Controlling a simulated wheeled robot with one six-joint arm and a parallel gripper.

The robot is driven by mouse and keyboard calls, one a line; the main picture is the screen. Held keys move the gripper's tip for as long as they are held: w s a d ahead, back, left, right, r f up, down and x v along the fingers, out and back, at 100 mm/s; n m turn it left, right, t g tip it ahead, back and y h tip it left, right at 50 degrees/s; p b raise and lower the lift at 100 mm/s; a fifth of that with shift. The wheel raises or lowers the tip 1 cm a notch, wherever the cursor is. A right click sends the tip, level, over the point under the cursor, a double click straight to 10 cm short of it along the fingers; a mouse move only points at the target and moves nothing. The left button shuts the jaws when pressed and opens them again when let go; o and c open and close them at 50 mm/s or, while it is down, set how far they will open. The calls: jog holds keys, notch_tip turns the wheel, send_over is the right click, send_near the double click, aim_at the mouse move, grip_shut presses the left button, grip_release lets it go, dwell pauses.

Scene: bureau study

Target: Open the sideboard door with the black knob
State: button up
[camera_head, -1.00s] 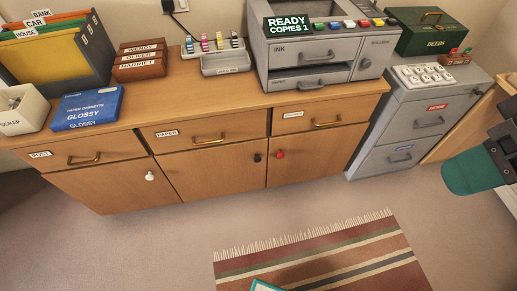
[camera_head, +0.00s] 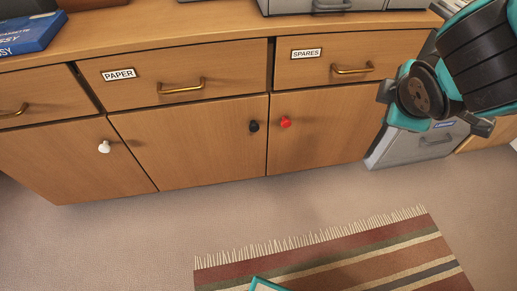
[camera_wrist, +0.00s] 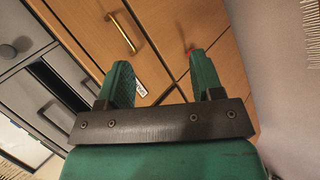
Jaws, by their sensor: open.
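The sideboard (camera_head: 60,135) has three lower doors, all shut. The black knob (camera_head: 254,127) sits near the upper right corner of the middle door (camera_head: 190,150). The red knob (camera_head: 286,122) is just right of it on the right door, and the white knob (camera_head: 104,147) is on the left door. My gripper (camera_head: 433,110) is at the right, near the sideboard's right end, apart from the black knob. In the wrist view my gripper (camera_wrist: 161,66) is open and empty; the red knob (camera_wrist: 190,48) shows by the right fingertip. I cannot make out the black knob there.
Drawers with brass handles, labelled PAPER (camera_head: 118,75) and SPARES (camera_head: 306,54), lie above the doors. A grey cabinet (camera_head: 415,150) stands right of the sideboard. A striped rug (camera_head: 340,260) lies in front. The floor (camera_head: 120,230) before the doors is clear.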

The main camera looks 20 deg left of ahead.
jog(key=w+a+f+n+t+b, duration=0.25)
jog(key=a+f+n+b, duration=0.2)
jog(key=f+b, duration=0.4)
jog(key=n+t+y+b, duration=0.4)
jog(key=n+y, duration=0.5)
jog(key=n, duration=1.1)
send_near(255, 129)
jog(key=shift+m+t, duration=0.25)
jog(key=shift+t, duration=0.1)
jog(key=x, duration=0.9)
jog(key=shift+w+a+f+p, duration=0.1)
jog(key=shift+a+f+p, duration=0.15)
jog(key=shift+p, duration=0.05)
jog(key=shift+w+a+r, duration=0.1)
jog(key=shift+w+a, duration=0.25)
jog(key=shift+w, duration=0.15)
